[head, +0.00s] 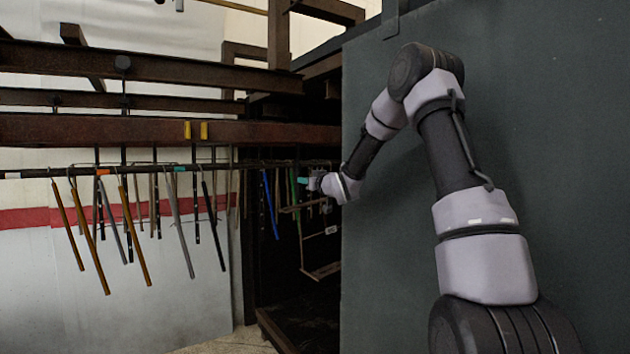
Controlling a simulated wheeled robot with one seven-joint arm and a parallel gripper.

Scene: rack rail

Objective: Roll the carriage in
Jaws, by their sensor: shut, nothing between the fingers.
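A long dark horizontal rail (138,171) runs from the left edge towards the dark opening, with brown, grey and blue rods hanging from it. It hangs below the brown beam (90,131), and appears to be the carriage or part of it. My gripper (314,182) is at the rail's right end, in front of the dark opening. It is small in the picture, and I cannot tell whether it touches the rail or a hanging piece. It looks shut with nothing visible held. A light wooden frame-like piece (322,270) hangs below and beside my gripper.
A large grey-green panel (560,130) fills the right side, close behind my arm. The dark opening (290,300) lies just left of it, with a low brown edge (272,331). Brown beams (150,68) cross overhead. Floor shows at bottom centre.

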